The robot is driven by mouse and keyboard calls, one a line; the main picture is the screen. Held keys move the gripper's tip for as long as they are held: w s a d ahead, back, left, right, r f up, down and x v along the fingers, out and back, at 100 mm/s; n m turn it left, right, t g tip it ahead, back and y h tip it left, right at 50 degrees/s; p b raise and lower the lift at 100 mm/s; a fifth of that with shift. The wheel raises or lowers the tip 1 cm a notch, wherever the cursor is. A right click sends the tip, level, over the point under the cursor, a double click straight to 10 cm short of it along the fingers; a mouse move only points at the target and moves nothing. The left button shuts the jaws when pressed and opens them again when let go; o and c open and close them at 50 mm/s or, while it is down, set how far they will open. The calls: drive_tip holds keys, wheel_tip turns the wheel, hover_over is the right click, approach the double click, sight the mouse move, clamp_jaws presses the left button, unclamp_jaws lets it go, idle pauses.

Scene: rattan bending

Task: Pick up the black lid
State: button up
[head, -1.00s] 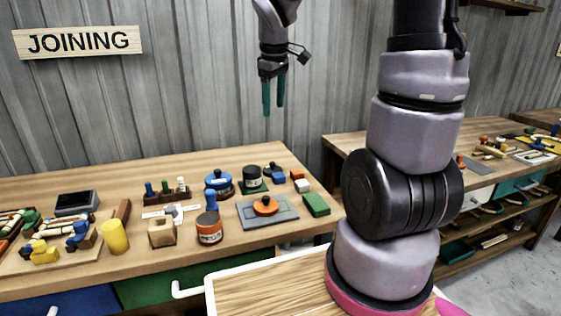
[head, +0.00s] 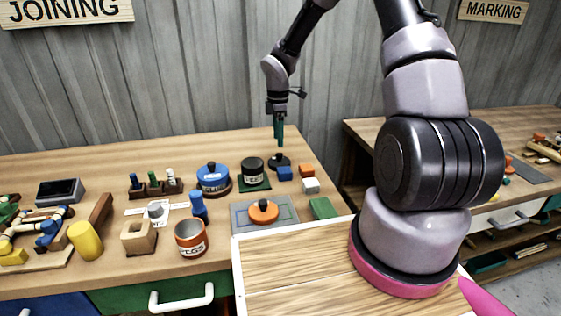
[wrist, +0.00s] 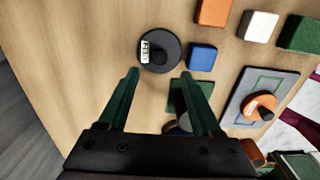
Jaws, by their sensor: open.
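The black lid (head: 281,160) lies flat on the wooden table near its back right, beside a blue block (head: 284,173). In the wrist view the lid (wrist: 172,59) is a round black disc with a raised knob and a small white label. My gripper (head: 280,146) points down just above the lid, open and empty. In the wrist view the two green fingers (wrist: 160,75) are spread apart, with the lid just beyond their tips. The black jar (head: 252,171) stands on a green mat, left of the lid.
Orange (head: 306,171) and white (head: 311,186) blocks sit right of the blue block. A blue-lidded pot (head: 212,178) stands left of the jar. An orange lid (head: 263,212) rests on a grey tray in front. Bare table lies behind the lid.

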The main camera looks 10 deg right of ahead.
sight(279, 154)
wheel_tip(279, 154, down, 7)
drive_tip(key=shift+d+r, duration=0.15)
clamp_jaws()
